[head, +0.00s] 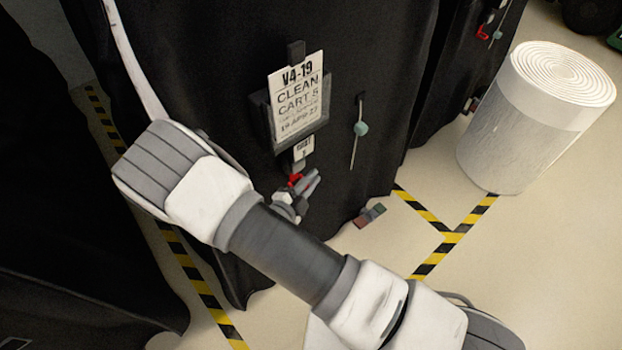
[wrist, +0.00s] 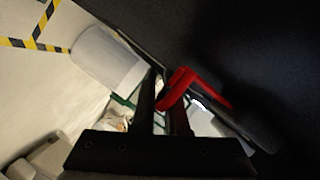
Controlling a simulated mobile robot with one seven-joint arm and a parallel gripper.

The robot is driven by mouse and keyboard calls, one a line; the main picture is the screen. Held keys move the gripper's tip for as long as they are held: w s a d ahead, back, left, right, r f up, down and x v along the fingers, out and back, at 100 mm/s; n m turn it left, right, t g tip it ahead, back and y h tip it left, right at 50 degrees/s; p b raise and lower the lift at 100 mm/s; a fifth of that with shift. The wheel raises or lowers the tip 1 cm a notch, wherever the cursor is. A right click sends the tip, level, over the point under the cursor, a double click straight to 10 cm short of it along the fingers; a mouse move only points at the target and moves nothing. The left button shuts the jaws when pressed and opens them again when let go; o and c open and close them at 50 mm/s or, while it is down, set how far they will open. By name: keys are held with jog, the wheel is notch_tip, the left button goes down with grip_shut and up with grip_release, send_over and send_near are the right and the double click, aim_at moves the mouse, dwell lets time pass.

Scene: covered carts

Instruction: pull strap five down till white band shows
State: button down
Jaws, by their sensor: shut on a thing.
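Just under this tag is a red pull piece (head: 294,180), strap five's end as far as I can tell. My gripper (head: 303,187) is at the red piece, low on the cover. In the wrist view the red piece (wrist: 182,82) shows as a bent loop at the fingers, and my gripper (wrist: 163,92) is shut on it. Whether any white band shows on the strap is unclear.
A large white roll (head: 530,115) stands on the floor at the right. A thin rod with a teal knob (head: 361,128) hangs on the cover to the right of the card. Yellow-black floor tape (head: 455,237) and a small coloured block (head: 370,215) lie near the cart's foot.

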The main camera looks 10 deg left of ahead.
jog(key=shift+f, duration=0.1)
notch_tip(320, 180, down, 11)
jog(key=b, duration=0.4)
jog(key=shift+b, duration=0.35)
jog(key=c, duration=0.9)
grip_release()
jog(key=shift+r, duration=0.2)
jog(key=shift+s+a+r, duration=0.1)
